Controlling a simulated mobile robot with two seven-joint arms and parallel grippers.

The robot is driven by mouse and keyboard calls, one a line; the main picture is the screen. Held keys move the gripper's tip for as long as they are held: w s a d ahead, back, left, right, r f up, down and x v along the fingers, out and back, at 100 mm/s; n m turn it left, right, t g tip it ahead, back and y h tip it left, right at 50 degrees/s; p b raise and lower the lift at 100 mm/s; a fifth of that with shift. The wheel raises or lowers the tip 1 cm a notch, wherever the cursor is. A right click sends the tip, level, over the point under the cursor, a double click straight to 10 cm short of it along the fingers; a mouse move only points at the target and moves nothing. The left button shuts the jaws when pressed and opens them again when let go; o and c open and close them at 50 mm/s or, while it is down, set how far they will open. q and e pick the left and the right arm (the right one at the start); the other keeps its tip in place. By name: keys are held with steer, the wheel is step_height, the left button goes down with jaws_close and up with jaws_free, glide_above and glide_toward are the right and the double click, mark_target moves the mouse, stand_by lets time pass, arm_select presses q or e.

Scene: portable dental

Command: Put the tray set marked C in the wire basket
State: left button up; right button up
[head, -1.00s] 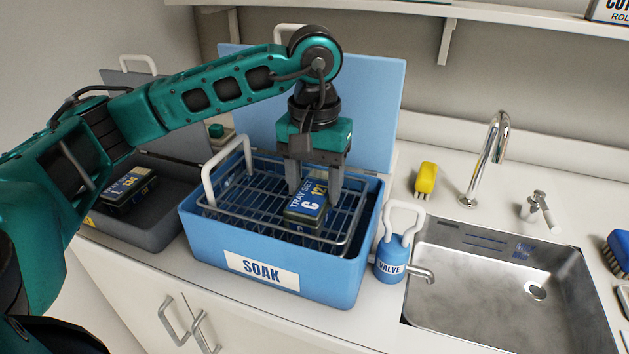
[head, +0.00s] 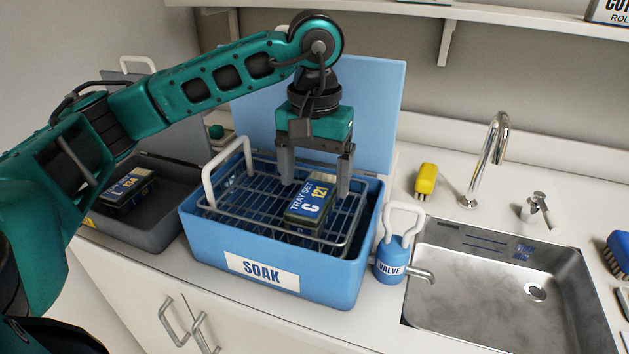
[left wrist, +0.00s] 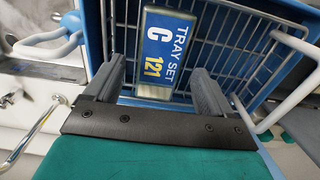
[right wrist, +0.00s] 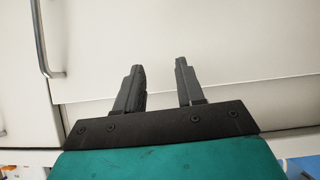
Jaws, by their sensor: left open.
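The tray set marked C (head: 310,206), a dark box with a blue label reading "TRAY SET C 121", lies in the wire basket (head: 236,203). The basket sits in the blue SOAK tub (head: 203,236). My left gripper (head: 315,190) is open and empty above and behind the tray set, apart from it. In the left wrist view the tray set (left wrist: 166,48) lies on the basket's wires beyond the open fingers. My right gripper (right wrist: 158,82) shows only in the right wrist view, fingers apart with nothing between them, facing white cabinet fronts.
A grey bin (head: 158,218) at left holds another labelled tray set (head: 128,190). A blue valve bottle (head: 390,258) with a white handle stands right of the tub, beside the steel sink (head: 480,290). A yellow brush (head: 426,180) lies behind. The blue lid (head: 378,110) stands upright at the back.

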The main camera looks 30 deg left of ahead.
mark_target(315, 193)
arm_select(q)
step_height(315, 193, up, 10)
steer(key=p, duration=0.1)
steer(key=shift+p, duration=0.4)
steer(key=shift+r, duration=0.1)
